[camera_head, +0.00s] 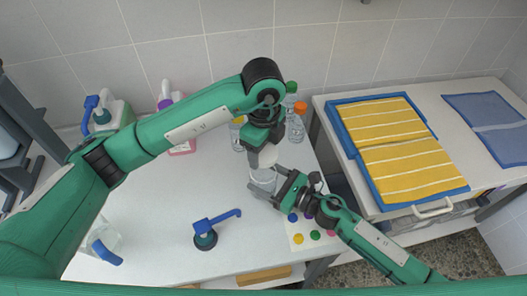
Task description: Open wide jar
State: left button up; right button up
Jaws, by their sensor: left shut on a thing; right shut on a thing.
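The wide jar (263,181) is a clear, pale jar near the right edge of the white table. My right gripper (267,188) reaches in from the lower right and is shut on the jar's body. A whitish round lid (268,155) is just above the jar's mouth. My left gripper (262,148) comes down from above and is shut on the lid. The lid appears raised off the rim and tilted, though the gripper hides part of it.
Clear bottles (297,122) stand close behind my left gripper. A blue pump top (205,233) is on the table at front. The table's left middle is mostly clear.

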aim_at(264, 153)
jog(key=o, duration=2)
jog(key=shift+c, duration=0.2)
pick_arm(q)
notch_tip(264, 153, down, 4)
jog(key=b, duration=0.3)
jog(key=shift+r, duration=0.2)
pick_arm(e)
jog(key=v, duration=1)
jog(key=shift+d+f, duration=0.2)
pick_arm(q)
jog(key=shift+f+b, duration=0.2)
jog(key=shift+b, duration=0.25)
pick_arm(e)
jog(key=shift+v, duration=0.85)
pick_arm(q)
jog(key=shift+r, duration=0.1)
pick_arm(e)
jog(key=shift+r, duration=0.25)
